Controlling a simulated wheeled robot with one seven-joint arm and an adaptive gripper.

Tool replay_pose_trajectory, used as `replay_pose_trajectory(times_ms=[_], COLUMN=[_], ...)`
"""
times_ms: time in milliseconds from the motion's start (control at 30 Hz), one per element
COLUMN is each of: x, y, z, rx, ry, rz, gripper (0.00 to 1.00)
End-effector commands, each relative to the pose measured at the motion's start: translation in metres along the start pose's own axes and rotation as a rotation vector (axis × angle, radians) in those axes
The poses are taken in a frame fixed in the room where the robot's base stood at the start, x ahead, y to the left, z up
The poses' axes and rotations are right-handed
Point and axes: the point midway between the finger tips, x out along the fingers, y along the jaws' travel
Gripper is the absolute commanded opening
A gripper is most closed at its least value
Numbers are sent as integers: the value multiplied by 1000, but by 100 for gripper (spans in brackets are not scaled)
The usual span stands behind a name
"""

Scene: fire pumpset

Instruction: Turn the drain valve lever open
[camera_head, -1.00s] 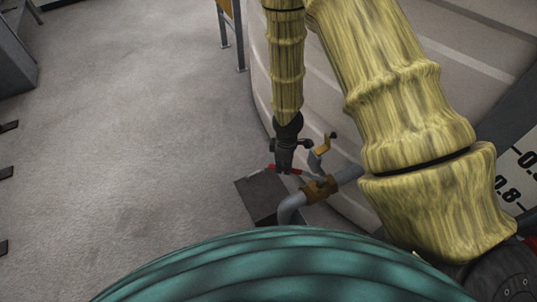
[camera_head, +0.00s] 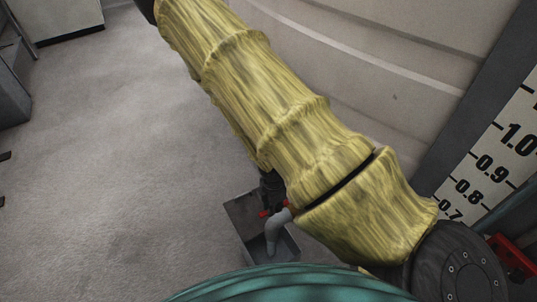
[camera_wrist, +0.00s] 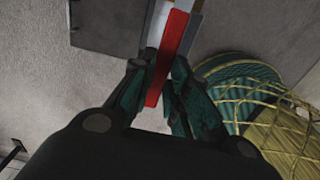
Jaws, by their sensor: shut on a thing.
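The red drain valve lever (camera_wrist: 176,30) runs between the two fingers of my gripper (camera_wrist: 163,64) in the wrist view. My gripper is shut on the lever, with a finger on each side and its red end showing between them. In the head view, my gripper (camera_head: 270,190) is mostly behind my yellow-covered arm, and a small red part of the lever (camera_head: 265,212) shows just below it. The grey drain pipe (camera_head: 272,236) bends down beside it. The valve body is hidden behind my arm.
A dark square drain basin (camera_head: 240,215) lies under the pipe. The pale tank wall (camera_head: 390,60) rises behind my arm. A white level scale (camera_head: 490,165) stands at the right. Open grey floor (camera_head: 120,170) spreads to the left.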

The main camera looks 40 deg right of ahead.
Motion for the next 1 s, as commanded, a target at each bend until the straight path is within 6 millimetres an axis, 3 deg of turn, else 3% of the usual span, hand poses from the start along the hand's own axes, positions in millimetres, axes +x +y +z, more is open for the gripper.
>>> replay_pose_trajectory(times_ms=[533,567,667,1000], x=[0,0,0,-1], y=[-4,-4,-4,-2], z=[4,4,4,2], rx=[-16,-15,-15,-16], ry=[2,2,1,1], rz=[0,0,-1,1], gripper=[0,22,38,38])
